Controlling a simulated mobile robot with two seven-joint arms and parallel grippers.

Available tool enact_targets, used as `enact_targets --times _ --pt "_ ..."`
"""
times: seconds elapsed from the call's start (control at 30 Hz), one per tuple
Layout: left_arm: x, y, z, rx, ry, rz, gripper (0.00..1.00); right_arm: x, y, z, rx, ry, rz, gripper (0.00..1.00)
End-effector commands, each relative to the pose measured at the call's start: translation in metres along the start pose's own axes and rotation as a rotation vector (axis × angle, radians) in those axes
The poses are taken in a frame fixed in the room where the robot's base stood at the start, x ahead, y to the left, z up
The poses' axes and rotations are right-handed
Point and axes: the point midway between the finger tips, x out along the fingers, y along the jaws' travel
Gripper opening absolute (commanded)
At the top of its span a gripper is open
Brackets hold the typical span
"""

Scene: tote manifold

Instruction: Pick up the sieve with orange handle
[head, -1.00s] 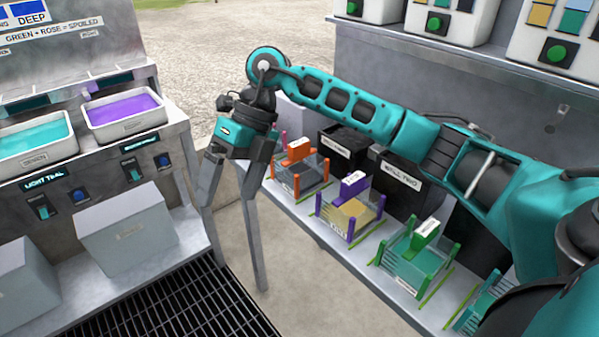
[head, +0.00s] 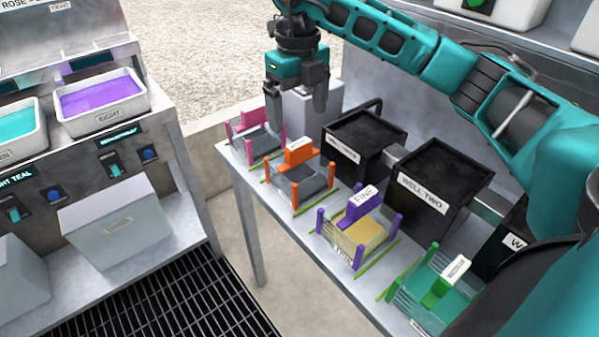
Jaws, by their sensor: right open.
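The sieve with the orange handle (head: 299,155) sits on the long grey bench, between a pink-handled one and a purple-handled one. It has orange corner posts and a grey mesh basket. My right gripper (head: 298,106) is open and empty, pointing down above the far end of the bench. In the picture it is above the orange handle, apart from it, and overlaps a pale box. The sieve is not covered by the gripper. My left gripper is not in view.
The pink sieve (head: 263,139), purple sieve (head: 362,206) and green sieve (head: 441,286) share the bench (head: 290,236). Black wells (head: 371,133) stand behind them. At left, a counter holds a tub of purple liquid (head: 102,97) and a grey bin (head: 117,222).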

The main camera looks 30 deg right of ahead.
Motion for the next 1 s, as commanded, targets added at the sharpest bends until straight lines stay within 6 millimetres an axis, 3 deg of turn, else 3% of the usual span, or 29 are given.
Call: enact_targets --times 0.1,0.37,0.63,1.0 --pt "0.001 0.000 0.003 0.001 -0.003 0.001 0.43 0.023 0.000 0.000 0.000 0.002 0.001 0.94" --pt "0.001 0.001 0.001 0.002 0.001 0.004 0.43 0.044 -0.001 0.001 0.001 0.001 0.000 0.94" --pt "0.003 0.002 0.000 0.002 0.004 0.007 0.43 0.083 -0.006 0.005 0.001 0.001 0.002 0.94" --pt "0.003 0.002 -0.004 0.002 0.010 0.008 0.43 0.091 -0.006 0.006 0.000 -0.002 0.001 0.92"
